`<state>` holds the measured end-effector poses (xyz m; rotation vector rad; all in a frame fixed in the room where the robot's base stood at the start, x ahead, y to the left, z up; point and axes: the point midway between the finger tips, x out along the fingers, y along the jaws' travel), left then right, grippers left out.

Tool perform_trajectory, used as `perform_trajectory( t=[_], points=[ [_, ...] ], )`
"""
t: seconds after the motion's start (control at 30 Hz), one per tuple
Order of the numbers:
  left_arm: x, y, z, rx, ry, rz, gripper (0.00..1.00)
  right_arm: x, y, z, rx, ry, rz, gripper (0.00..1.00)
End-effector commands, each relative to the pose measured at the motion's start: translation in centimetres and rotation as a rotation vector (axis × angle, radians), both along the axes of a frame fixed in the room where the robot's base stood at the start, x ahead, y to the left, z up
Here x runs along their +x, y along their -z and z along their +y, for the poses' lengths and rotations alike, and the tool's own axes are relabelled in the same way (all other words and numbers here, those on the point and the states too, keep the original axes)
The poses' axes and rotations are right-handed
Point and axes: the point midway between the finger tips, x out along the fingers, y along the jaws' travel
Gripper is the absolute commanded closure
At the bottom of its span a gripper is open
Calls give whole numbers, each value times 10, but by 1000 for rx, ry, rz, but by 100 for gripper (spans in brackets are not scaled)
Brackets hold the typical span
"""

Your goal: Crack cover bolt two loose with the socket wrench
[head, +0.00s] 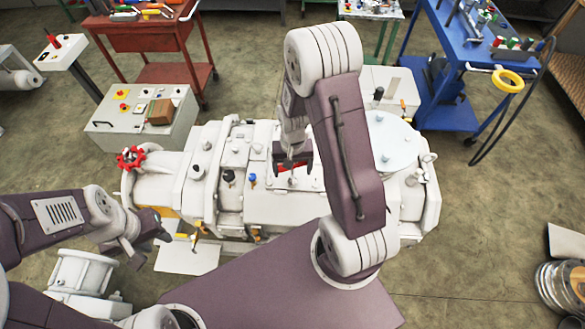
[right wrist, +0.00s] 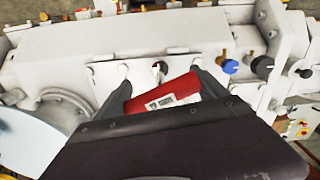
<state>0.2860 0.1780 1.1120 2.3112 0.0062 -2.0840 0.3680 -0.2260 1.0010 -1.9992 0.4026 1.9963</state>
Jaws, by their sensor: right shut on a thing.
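My right gripper (head: 292,168) is over the middle of the white vacuum pump (head: 270,208) and is shut on a red tool, seemingly the socket wrench (head: 291,166). In the right wrist view the red body of the wrench (right wrist: 165,93), with a white label, lies between the two dark fingers of the right gripper (right wrist: 163,90). A light cover plate (right wrist: 105,72) with small bolts is just beyond it. Which bolt is number two, and whether the socket touches it, I cannot tell. My left gripper (head: 150,243) is open and empty, left of the pump's front side.
A red valve wheel (head: 131,158) is on the pump's left end. A grey control box (head: 140,115) stands behind left. A red tool cart (head: 140,35) and a blue cart (head: 470,60) with a yellow ring (head: 508,81) stand behind.

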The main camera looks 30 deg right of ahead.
Motion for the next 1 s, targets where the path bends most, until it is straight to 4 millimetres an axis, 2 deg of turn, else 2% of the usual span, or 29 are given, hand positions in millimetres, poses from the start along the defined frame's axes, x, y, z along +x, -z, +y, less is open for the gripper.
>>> perform_trajectory(
  t=[0.57,1.0],
  points=[
    [0,-2,0,0,0,0,64,0,0,0,0,0,0,90],
    [0,5,0,0,0,0,64,0,9,0,0,0,0,90]
  ],
)
